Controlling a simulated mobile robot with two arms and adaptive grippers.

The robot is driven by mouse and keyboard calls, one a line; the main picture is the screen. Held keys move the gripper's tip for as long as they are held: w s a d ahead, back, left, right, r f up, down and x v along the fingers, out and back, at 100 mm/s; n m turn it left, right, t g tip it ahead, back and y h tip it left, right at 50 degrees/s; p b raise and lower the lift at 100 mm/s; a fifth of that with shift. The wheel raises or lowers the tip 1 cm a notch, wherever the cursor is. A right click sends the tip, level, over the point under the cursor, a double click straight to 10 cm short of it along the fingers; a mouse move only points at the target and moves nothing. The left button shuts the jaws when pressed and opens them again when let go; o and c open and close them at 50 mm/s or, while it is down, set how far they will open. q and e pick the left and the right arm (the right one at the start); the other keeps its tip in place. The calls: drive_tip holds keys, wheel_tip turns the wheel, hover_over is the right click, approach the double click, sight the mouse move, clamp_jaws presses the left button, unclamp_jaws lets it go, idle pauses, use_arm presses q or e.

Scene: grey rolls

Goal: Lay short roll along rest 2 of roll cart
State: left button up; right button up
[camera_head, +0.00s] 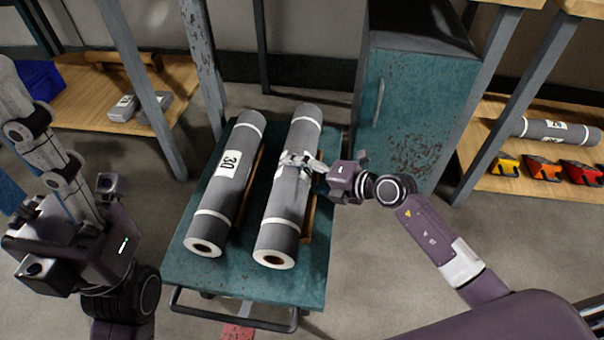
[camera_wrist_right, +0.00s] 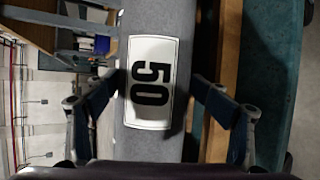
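A grey roll marked 50 (camera_wrist_right: 150,85), with white bands, lies lengthwise on the teal roll cart (camera_head: 185,277), on its right side. The same roll shows in the head view (camera_head: 279,232). My right gripper (camera_head: 302,162) reaches in from the right at mid-length. Its fingers (camera_wrist_right: 155,90) lie on both sides of the roll, close to it; whether they press on it is unclear. A second grey roll marked 30 (camera_head: 231,163) lies on the cart's left side. Wooden rests (camera_head: 309,215) show beside the rolls. My left gripper (camera_head: 38,120) is at the far left, away from the cart, seen side-on.
Another grey roll (camera_head: 550,130) lies on the right wooden shelf (camera_head: 490,120) behind orange, yellow and red items (camera_head: 545,168). A teal cabinet (camera_head: 405,110) stands close behind the cart's right side. Metal posts (camera_head: 140,80) stand at the back left. Floor is clear right of the cart.

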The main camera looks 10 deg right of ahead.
drive_tip(key=shift+o, duration=0.2)
drive_tip(key=shift+s+d+f, duration=0.15)
drive_tip(key=shift+s+f, duration=0.15)
drive_tip(key=shift+f, duration=0.3)
drive_tip(key=shift+s+d+f, duration=0.15)
drive_tip(key=shift+s+f, duration=0.1)
drive_tip(key=shift+f, duration=0.3)
drive_tip(key=v, duration=1.2)
drive_tip(key=shift+w+r, duration=0.2)
drive_tip(key=shift+r, duration=0.2)
